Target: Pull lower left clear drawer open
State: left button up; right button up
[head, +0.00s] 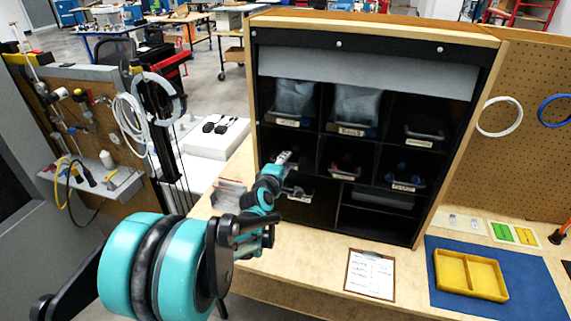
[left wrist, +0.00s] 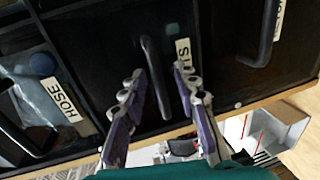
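My left gripper (head: 284,158) reaches the left column of the black cabinet (head: 330,142), in front of the middle-row left drawer (head: 269,154), mostly hiding it in the head view. In the left wrist view, the gripper (left wrist: 165,80) is open. Its fingers stand on either side of that drawer's dark handle (left wrist: 153,70), with a gap visible. The drawer's label (left wrist: 184,62) ends in "TS" and is partly covered. The drawer front looks flush with its neighbours. My right gripper is not in view.
The neighbouring drawer labelled "HOSE" (left wrist: 68,101) lies above, and another handled drawer (head: 298,193) below. A grey tray (head: 229,192) stands on the bench left of the cabinet. A clipboard (head: 370,274) and a yellow bin (head: 437,270) lie in front.

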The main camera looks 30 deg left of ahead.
pick_arm(q)
grip_shut()
jog(key=f+p+v, duration=0.3)
jog(key=v, duration=1.4)
jog(key=shift+s+d+f, duration=0.25)
jog(key=shift+s, duration=0.35)
grip_release()
jog(key=v, duration=1.2)
